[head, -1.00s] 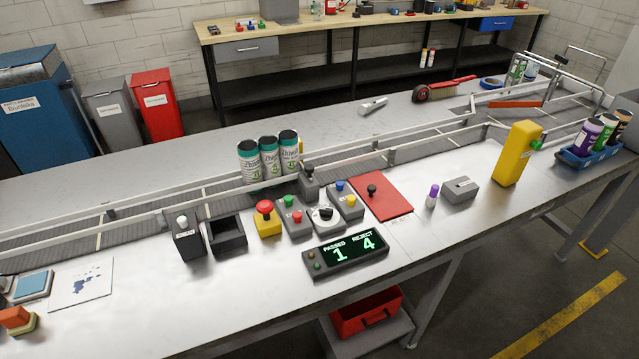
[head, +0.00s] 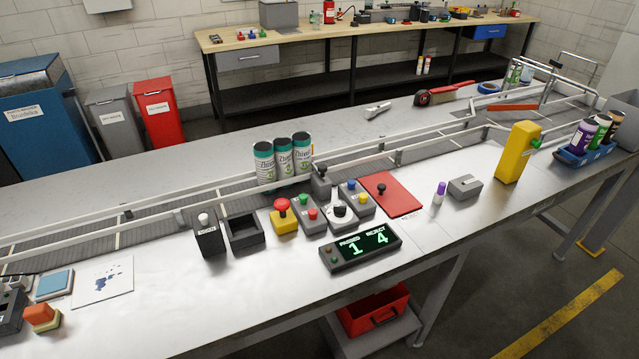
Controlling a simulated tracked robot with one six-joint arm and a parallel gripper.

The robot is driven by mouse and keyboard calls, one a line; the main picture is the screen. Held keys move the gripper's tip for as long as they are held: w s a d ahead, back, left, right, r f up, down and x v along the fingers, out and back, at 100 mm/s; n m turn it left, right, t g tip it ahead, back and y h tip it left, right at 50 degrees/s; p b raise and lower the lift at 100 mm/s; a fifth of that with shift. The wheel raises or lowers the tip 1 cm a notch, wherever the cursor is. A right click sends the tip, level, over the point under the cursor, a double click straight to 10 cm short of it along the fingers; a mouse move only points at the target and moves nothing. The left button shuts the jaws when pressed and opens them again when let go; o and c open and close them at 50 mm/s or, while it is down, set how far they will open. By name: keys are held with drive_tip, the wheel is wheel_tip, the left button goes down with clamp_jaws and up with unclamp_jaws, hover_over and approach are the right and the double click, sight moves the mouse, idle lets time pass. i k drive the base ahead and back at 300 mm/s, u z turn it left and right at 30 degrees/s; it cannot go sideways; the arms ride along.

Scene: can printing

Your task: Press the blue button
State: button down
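The blue button (head: 351,184) sits at the far end of a small grey control box (head: 356,198), with a yellow button (head: 363,197) on the same box. The box stands on the metal table, between a grey dial box (head: 339,211) and a red plate with a black knob (head: 391,194). Nothing covers the blue button. My gripper is not in the head view.
Three cans (head: 283,158) stand on the conveyor behind.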

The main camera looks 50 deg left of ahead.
sight(351, 182)
drive_tip(key=u, duration=2.85)
drive_tip(key=i, duration=1)
drive_tip(key=z, duration=0.05)
